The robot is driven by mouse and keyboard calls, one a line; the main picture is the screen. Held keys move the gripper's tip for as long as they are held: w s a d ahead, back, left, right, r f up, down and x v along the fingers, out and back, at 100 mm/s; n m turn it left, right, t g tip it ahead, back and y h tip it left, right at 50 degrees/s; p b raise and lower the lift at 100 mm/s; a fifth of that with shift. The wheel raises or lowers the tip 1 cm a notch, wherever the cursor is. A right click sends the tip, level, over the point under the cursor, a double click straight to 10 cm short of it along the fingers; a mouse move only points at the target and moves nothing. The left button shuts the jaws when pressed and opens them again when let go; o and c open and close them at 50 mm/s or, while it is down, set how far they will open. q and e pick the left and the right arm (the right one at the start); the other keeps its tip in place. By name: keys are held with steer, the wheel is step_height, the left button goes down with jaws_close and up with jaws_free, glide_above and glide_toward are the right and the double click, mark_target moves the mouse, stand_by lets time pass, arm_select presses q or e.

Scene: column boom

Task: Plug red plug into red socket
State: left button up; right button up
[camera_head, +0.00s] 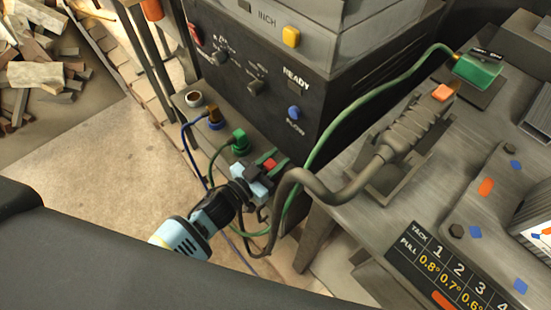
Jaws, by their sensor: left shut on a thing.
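My left gripper (255,175) comes in from the lower left, with light-blue fingers and a black wrist. It is shut at the front of the dark machine. A small red piece, which I take for the red plug (270,163), shows at its fingertips. The fingers and a cable hide most of it, and I cannot tell whether it touches a socket. An open round socket with a pale rim (194,98) is on the ledge farther left; its colour is unclear. I cannot make out the red socket for certain. My right gripper is not in view.
A thick grey cable (325,188) loops from a torch (415,125) on the bench past my gripper. A green cable (345,105) hangs close by.

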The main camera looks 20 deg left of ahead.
mark_target(266, 169)
arm_select(q)
steer(key=shift+f, duration=0.1)
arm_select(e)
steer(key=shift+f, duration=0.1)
arm_select(q)
steer(key=o, duration=0.8)
steer(key=shift+c, duration=0.2)
